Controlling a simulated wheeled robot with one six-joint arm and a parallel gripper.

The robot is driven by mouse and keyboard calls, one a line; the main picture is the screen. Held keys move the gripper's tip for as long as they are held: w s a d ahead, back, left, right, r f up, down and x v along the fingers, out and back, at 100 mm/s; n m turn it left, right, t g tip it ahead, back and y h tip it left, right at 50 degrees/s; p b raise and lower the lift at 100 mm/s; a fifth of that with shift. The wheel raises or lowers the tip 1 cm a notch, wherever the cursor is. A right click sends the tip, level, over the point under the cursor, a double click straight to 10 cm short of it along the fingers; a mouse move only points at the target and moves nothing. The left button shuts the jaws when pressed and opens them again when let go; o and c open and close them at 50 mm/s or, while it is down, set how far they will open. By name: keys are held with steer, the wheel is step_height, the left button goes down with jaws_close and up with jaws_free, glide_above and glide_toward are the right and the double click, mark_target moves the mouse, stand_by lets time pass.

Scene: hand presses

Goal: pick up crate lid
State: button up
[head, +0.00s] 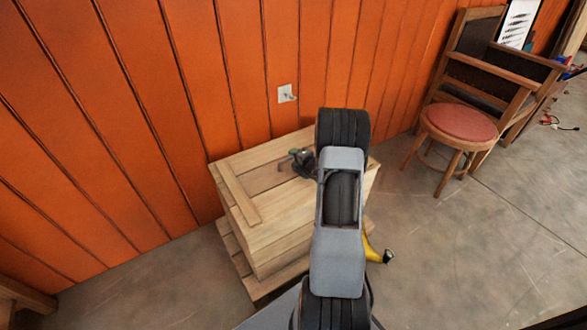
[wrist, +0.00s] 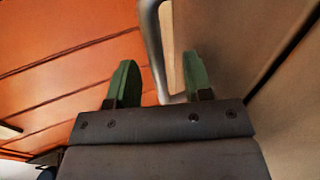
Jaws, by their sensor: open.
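The wooden crate lid (head: 240,200) lies on top of the pale wooden crate (head: 290,240), against the orange wall. My gripper (head: 299,160) is over the lid's far part, with my arm hiding the lid's right side. In the wrist view my gripper's two green fingers (wrist: 158,80) stand apart. The lid's wood (wrist: 225,40) fills the right of that view. The jaws are open. I cannot tell whether a finger touches the handle.
The orange panelled wall (head: 120,110) is right behind the crate, with a white wall plate (head: 286,93). A round red stool (head: 458,124) and a wooden chair stand at the right. A yellow curved thing (head: 371,251) shows beside my arm. The floor at the right front is clear.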

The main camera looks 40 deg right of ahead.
steer(key=shift+w+f, duration=0.2)
steer(key=shift+w, duration=0.5)
jaws_close()
stand_by(0.9)
steer(key=shift+d+r, duration=0.1)
steer(key=shift+r, duration=0.05)
